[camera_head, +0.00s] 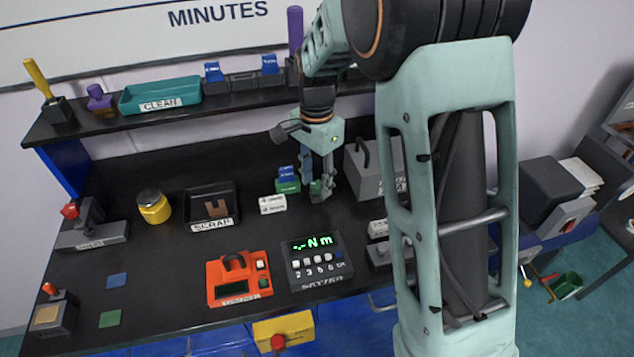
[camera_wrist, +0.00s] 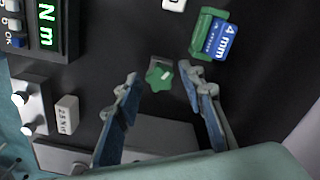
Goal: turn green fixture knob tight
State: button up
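The green star-shaped knob (camera_wrist: 158,78) sits on a small grey fixture (camera_wrist: 160,62), seen in the wrist view. My gripper (camera_wrist: 158,73) is open, with one finger on either side of the knob in that view. A gap shows between each finger and the knob; how far the fingertips are above it I cannot tell. In the head view my gripper (camera_head: 319,190) points down at the black bench, and its fingers largely hide the knob.
A green and blue "4 mm" block (camera_wrist: 212,35) stands close beside the fixture. A torque display (camera_head: 316,260) and an orange device (camera_head: 239,277) stand in front. A grey box with a handle (camera_head: 368,170) is right of my gripper. The scrap tray (camera_head: 211,222) is left.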

jog(key=n, duration=1.2)
dwell(0.3)
grip_shut()
jog(key=m, duration=0.4)
dwell(0.4)
jog(key=m, duration=0.5)
